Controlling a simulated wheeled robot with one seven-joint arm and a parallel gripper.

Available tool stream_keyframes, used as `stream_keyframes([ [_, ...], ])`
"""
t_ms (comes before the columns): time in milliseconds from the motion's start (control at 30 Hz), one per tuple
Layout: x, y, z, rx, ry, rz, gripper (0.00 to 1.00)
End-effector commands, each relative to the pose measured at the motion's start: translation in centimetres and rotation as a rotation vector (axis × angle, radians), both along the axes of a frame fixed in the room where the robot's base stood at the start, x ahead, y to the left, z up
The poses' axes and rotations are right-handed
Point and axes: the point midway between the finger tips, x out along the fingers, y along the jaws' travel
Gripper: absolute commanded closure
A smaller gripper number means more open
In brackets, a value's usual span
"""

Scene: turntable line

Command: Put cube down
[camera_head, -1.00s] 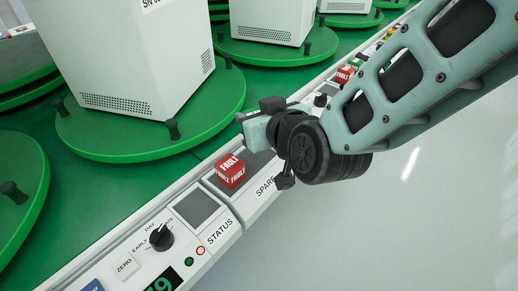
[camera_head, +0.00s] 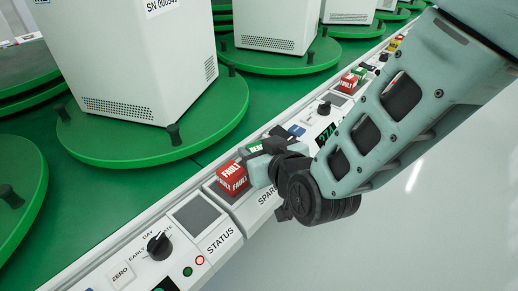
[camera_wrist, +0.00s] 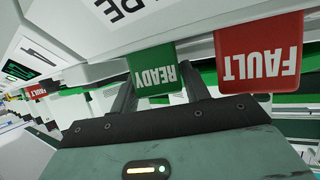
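A green cube marked READY (camera_wrist: 163,66) sits between the two fingers of my gripper (camera_wrist: 160,92) in the wrist view, with a finger against each side. In the head view only a small green part of it (camera_head: 256,147) shows behind my gripper (camera_head: 264,165). A red cube marked FAULT (camera_head: 232,180) stands on the dark pad (camera_head: 217,190) by the SPARE label, just beside the green cube. The red cube (camera_wrist: 258,55) also shows right of the green one in the wrist view. Whether the green cube touches the pad is hidden.
The white console strip (camera_head: 185,245) carries a black knob (camera_head: 159,246), an empty dark STATUS pad (camera_head: 196,214) and indicator lights. Green turntables (camera_head: 150,135) with white boxes stand behind it. More red and green cubes (camera_head: 350,80) lie farther along.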

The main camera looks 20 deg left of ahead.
Motion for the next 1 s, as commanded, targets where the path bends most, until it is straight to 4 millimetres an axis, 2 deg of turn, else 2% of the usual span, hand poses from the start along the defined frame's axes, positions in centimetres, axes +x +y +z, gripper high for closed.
stream_keyframes([
  [400, -0.2, -0.2, 0.6, -0.001, 0.001, 0.000, 0.51],
  [800, -5.4, -5.4, 3.6, -0.001, 0.000, 0.001, 0.51],
  [1000, -7.3, -7.2, 4.7, 0.000, 0.000, 0.001, 0.51],
])
